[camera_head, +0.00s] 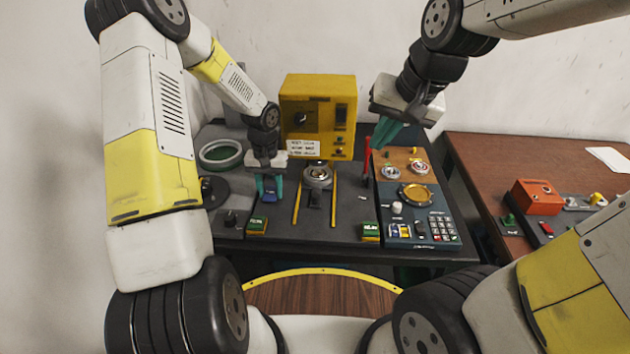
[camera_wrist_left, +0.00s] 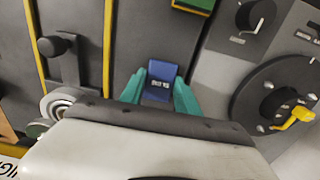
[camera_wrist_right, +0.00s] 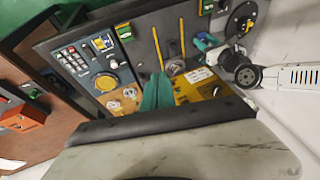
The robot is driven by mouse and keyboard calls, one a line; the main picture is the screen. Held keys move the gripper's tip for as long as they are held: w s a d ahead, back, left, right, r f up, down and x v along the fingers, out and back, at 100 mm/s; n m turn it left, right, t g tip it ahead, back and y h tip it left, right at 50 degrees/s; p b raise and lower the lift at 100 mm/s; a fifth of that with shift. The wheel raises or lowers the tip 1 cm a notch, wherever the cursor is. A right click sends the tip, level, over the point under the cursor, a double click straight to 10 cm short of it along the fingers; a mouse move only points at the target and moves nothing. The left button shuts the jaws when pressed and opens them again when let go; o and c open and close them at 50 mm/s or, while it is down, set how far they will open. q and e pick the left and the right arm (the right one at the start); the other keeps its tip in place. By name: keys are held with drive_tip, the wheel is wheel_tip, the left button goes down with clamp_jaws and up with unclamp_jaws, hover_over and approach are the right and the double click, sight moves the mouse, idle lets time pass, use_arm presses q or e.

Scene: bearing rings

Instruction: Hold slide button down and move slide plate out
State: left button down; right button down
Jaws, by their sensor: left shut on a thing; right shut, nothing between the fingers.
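The blue slide button (camera_head: 270,196), a small block with a white label, sits on the dark table left of the yellow rails. My left gripper (camera_head: 269,186) points down with its teal fingers shut on this button, as the left wrist view (camera_wrist_left: 160,88) shows. The slide plate (camera_head: 315,200) lies between the two rails, with a dark knob on a stem (camera_wrist_left: 52,46) and a round metal bearing (camera_head: 318,177) at its far end. My right gripper (camera_head: 385,134) is shut and empty, raised above the back right of the table, away from the plate.
A yellow box (camera_head: 318,100) with a knob and switches stands behind the rails. A red lever (camera_head: 367,158) rises near my right gripper. A control panel (camera_head: 420,238) lies at right. Green-topped blocks (camera_head: 257,226) (camera_head: 370,231) flank the rails' near ends. A green ring (camera_head: 221,153) is back left.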

use_arm(q)
drive_tip(key=shift+s+f, duration=0.1)
drive_tip(key=shift+s, duration=0.05)
use_arm(e)
drive_tip(key=w+a+f+g+h, duration=0.1)
drive_tip(key=w+a+f, duration=0.5)
drive_tip(key=w+f, duration=0.1)
drive_tip(key=m+h, duration=0.1)
drive_tip(key=h, duration=0.2)
approach(317, 185)
drive_tip(key=f, duration=0.1)
drive_tip(key=s+f, duration=0.1)
drive_tip(key=f, duration=0.1)
drive_tip(key=s+d+f, duration=0.1)
drive_tip(key=f, duration=0.1)
drive_tip(key=shift+f, duration=0.15)
drive_tip(key=shift+s, duration=0.1)
drive_tip(key=s, duration=1.5)
drive_tip(key=shift+s+a, duration=0.1)
drive_tip(key=shift+a, duration=0.15)
drive_tip(key=d+v, duration=0.1)
drive_tip(key=v, duration=0.9)
drive_tip(key=shift+a+t, duration=0.3)
drive_tip(key=shift+s, duration=0.1)
